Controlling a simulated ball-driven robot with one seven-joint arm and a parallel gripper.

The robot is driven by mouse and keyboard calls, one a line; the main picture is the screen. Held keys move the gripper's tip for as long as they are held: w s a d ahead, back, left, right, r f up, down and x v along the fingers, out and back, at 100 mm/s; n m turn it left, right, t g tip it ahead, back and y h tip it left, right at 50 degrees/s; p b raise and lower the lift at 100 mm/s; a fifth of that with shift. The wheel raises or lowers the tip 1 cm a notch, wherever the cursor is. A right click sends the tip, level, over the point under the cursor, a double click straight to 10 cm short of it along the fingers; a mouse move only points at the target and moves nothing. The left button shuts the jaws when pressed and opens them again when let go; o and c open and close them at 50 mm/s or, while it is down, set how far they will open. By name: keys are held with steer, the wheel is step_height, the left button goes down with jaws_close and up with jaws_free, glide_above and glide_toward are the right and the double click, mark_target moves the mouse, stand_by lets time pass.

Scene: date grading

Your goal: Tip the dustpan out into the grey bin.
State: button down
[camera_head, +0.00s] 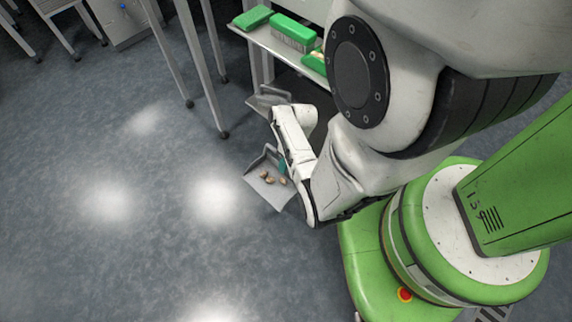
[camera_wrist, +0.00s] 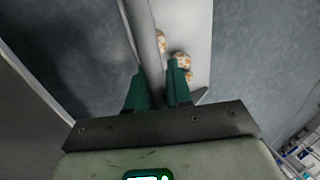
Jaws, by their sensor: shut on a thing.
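The dustpan (camera_head: 274,197) is a light grey pan in the head view, off the left side of my arm, with a few brown date-like pieces (camera_head: 269,180) on it. In the wrist view its pale pan (camera_wrist: 198,25) shows beyond the fingers, with brown-and-white pieces (camera_wrist: 180,60) beside the grey wall or handle. My gripper (camera_wrist: 158,78) has green fingers, one on each side of that grey part, shut on it. In the head view my arm hides most of the gripper. I cannot make out the grey bin for sure.
A grey object (camera_head: 268,97), partly behind my arm, lies below the shelf; I cannot tell what it is. Table legs (camera_head: 203,75) stand at the upper left. The floor (camera_head: 120,220) at left is clear.

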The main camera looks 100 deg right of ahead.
steer(key=shift+d+r+t+y+p, duration=0.2)
steer(key=shift+r+t+y+p, duration=0.1)
steer(key=shift+r+p, duration=1.05)
steer(key=shift+r, duration=0.25)
